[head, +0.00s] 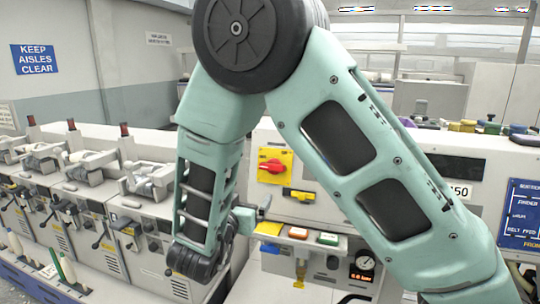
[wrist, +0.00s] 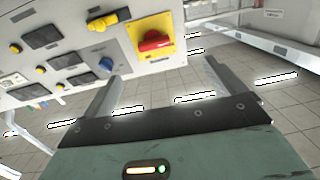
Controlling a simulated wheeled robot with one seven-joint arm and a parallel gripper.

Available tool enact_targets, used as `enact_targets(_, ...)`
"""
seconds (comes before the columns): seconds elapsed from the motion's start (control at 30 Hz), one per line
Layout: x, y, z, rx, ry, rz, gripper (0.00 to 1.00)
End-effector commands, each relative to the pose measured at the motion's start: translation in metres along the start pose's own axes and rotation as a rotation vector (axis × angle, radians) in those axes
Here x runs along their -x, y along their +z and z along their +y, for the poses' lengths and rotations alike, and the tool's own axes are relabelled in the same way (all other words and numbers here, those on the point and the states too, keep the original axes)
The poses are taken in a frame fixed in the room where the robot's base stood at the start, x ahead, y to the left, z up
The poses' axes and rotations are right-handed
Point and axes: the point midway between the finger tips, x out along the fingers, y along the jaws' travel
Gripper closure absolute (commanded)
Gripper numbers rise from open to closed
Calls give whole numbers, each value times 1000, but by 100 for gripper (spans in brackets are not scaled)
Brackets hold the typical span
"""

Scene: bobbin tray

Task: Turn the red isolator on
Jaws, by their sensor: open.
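The red isolator (head: 272,166) is a red rotary handle on a square yellow plate, on the front of the pale machine in the head view. Its handle lies roughly horizontal there. The wrist view shows the red handle (wrist: 156,42) on its yellow plate, beyond the fingertips and above the gap between them. My gripper (head: 264,207) is below and slightly left of the isolator in the head view, partly hidden by my arm. In the wrist view my gripper (wrist: 162,72) has its two fingers wide apart, with nothing between them. The gripper does not touch the isolator.
A smaller yellow switch (head: 299,195) sits below right of the isolator. A blue knob (wrist: 105,64) is near the left finger in the wrist view. Bobbin machines (head: 110,215) line the left.

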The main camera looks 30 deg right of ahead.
Motion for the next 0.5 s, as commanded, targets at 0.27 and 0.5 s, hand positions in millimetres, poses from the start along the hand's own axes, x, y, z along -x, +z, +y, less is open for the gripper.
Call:
enact_targets(0.27, -22, -14, 10, 13, 56, 54, 5)
enact_targets(0.5, -70, -18, 13, 14, 56, 53, 5)
